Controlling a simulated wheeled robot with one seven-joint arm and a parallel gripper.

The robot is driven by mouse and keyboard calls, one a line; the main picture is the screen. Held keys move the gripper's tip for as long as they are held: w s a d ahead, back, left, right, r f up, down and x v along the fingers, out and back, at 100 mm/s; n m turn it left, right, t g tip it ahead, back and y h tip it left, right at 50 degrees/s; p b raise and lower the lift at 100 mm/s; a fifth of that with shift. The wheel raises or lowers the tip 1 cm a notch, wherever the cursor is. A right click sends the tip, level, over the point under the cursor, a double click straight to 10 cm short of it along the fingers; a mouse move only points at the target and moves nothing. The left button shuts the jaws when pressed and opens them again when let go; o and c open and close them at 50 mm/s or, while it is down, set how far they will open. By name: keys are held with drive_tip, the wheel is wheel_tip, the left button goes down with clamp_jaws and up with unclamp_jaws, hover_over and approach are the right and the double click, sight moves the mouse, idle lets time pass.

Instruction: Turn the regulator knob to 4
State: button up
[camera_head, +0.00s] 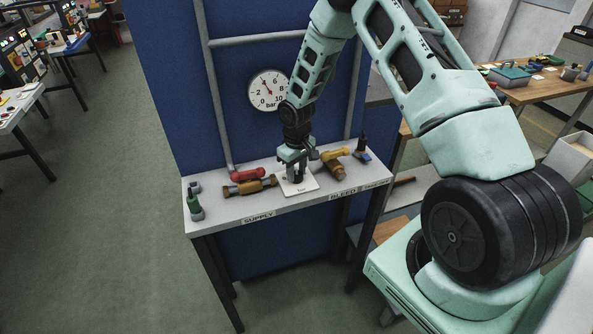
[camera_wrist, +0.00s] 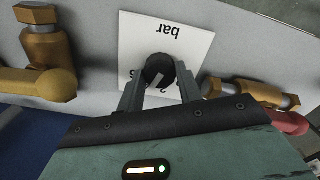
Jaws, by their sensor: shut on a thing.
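The regulator knob (camera_wrist: 160,70) is a dark round knob with a pale pointer mark, on a white scale plate (camera_wrist: 193,42) marked "bar". My gripper (camera_wrist: 160,88) is shut on the knob from above, one finger on each side. The gripper covers part of the scale, so I cannot read which number the pointer faces. In the head view my gripper (camera_head: 294,174) points down at the plate (camera_head: 308,187) on the narrow bench.
On the bench (camera_head: 228,212), a red-handled valve (camera_head: 247,174) with brass fittings sits left of the plate. A yellow-handled brass valve (camera_head: 335,158) sits to the right. A blue panel (camera_head: 180,60) rises behind.

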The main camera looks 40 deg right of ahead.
sight(297, 173)
drive_tip(key=o, duration=1)
wheel_tip(297, 173, up, 18)
drive_tip(key=b, duration=0.3)
drive_tip(key=shift+f+b, duration=0.25)
drive_tip(key=shift+b, duration=0.1)
